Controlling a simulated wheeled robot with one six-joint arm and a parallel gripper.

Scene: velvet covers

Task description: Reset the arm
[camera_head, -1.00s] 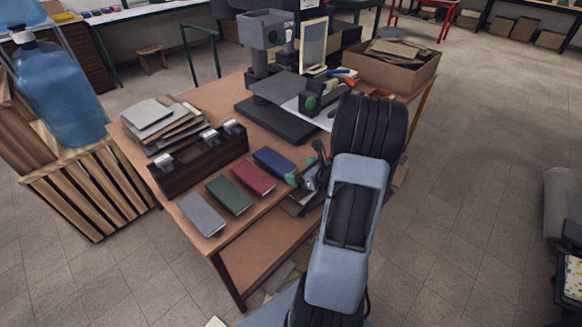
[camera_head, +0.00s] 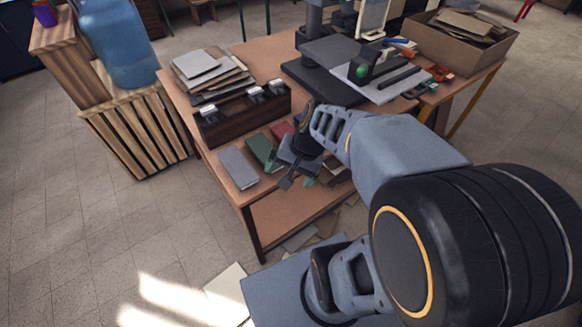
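My arm reaches from the right foreground over the front edge of the wooden table. My gripper (camera_head: 290,171) hangs near that edge, pointing down. Its green-tipped fingers stand apart, and I see nothing clearly held between them. A grey book (camera_head: 238,168), a green book (camera_head: 264,152) and a red book (camera_head: 281,131) lie in a row on the table (camera_head: 204,134), left of and behind the gripper. The blue book is mostly or wholly hidden by the gripper and wrist.
A dark wooden holder (camera_head: 235,125) with metal clips stands behind the books, with stacked sheets (camera_head: 208,72) behind it. A press-like stand (camera_head: 322,82) and a cardboard box (camera_head: 460,48) stand further back. A blue water bottle (camera_head: 118,42) is left.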

